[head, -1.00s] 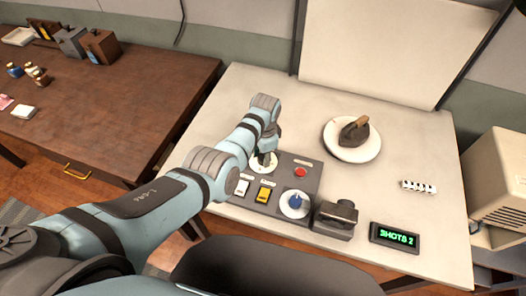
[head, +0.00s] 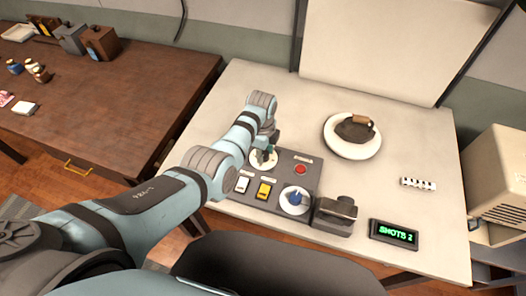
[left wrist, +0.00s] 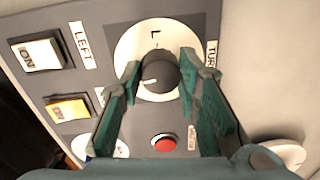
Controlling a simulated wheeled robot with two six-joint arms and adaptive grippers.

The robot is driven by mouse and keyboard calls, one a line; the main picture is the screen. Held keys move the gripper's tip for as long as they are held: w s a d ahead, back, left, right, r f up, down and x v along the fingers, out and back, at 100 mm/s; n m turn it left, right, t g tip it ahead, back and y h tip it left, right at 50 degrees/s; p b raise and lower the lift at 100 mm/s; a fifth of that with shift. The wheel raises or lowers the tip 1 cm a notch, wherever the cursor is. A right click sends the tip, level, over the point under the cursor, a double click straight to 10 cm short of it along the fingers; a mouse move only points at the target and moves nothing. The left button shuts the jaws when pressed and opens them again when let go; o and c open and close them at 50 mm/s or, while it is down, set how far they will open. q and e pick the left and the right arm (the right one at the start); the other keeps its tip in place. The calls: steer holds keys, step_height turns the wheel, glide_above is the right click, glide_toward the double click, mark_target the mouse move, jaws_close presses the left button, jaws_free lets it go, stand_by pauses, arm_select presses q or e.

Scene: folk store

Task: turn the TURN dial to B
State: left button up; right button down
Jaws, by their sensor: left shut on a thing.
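The TURN dial shows in the left wrist view as a dark round knob (left wrist: 158,73) on a white disc (left wrist: 128,45). A letter L is readable on the disc; I see no B. A pale mark on the knob points toward the lower left of that view. My left gripper (left wrist: 161,70) has its two fingers shut on opposite sides of the knob. In the head view my left gripper (head: 265,154) hides most of the white disc (head: 254,162). A dark iron (head: 355,130) rests on a round white plate (head: 338,147). My right gripper is not in view.
The grey panel (head: 315,170) also has a red button (head: 301,169), a white switch (head: 242,185), a yellow switch (head: 264,190) and a blue knob (head: 295,197). A dark device (head: 336,215) and a "SHOTS 2" display (head: 394,235) stand at right.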

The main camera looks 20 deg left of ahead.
arm_select(q)
steer(key=shift+s+d+f+m, duration=0.1)
steer(key=shift+m, duration=0.5)
steer(key=o, duration=1.2)
steer(key=shift+r, duration=0.4)
steer(key=r, duration=1.1)
steer(key=shift+s+r, duration=0.15)
steer(key=shift+s, duration=0.05)
